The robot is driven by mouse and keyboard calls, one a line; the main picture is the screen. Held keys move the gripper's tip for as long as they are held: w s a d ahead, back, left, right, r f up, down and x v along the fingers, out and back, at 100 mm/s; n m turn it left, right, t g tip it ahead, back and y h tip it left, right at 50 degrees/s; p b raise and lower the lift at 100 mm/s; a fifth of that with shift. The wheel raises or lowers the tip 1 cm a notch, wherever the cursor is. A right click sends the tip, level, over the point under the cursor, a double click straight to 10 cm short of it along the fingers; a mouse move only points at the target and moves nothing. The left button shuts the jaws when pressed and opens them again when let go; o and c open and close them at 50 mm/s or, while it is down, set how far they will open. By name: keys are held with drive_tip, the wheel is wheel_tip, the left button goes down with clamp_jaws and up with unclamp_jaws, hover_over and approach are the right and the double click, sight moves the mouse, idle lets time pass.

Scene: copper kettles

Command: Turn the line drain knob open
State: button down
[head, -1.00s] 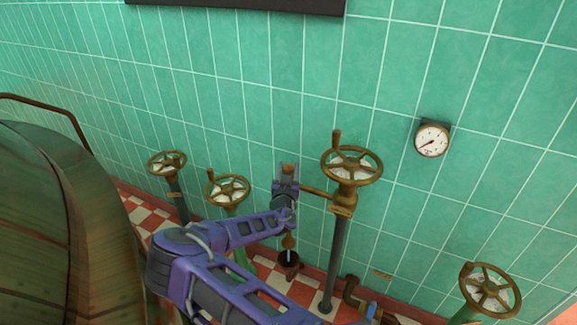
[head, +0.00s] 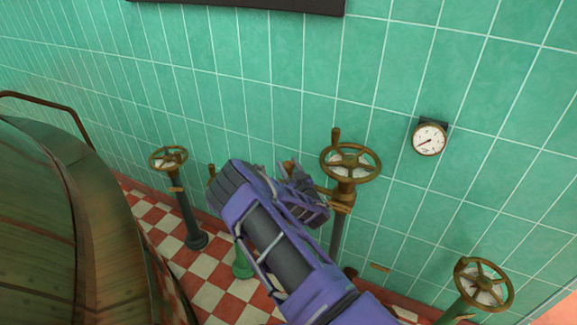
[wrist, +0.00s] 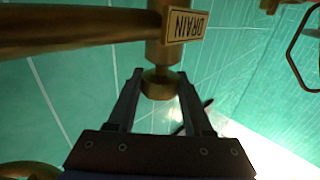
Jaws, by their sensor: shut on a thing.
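The line drain knob (wrist: 160,84) is a small round brass knob under a brass fitting with an upside-down DRAIN plate (wrist: 185,26) in the wrist view. My gripper (wrist: 160,76) has one dark finger on each side of the knob and is shut on it. I cannot tell how far the knob is turned.
A brass pipe (wrist: 75,30) runs beside the fitting. A pressure gauge (head: 429,139) is on the green tiled wall. Other handwheels stand at left (head: 168,159) and lower right (head: 484,284). A large copper vessel (head: 60,230) fills the left side.

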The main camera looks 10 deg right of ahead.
drive_tip(key=shift+r, duration=0.1)
drive_tip(key=shift+c, duration=1.5)
unclamp_jaws()
drive_tip(key=s+d, duration=0.3)
drive_tip(key=s, duration=1.4)
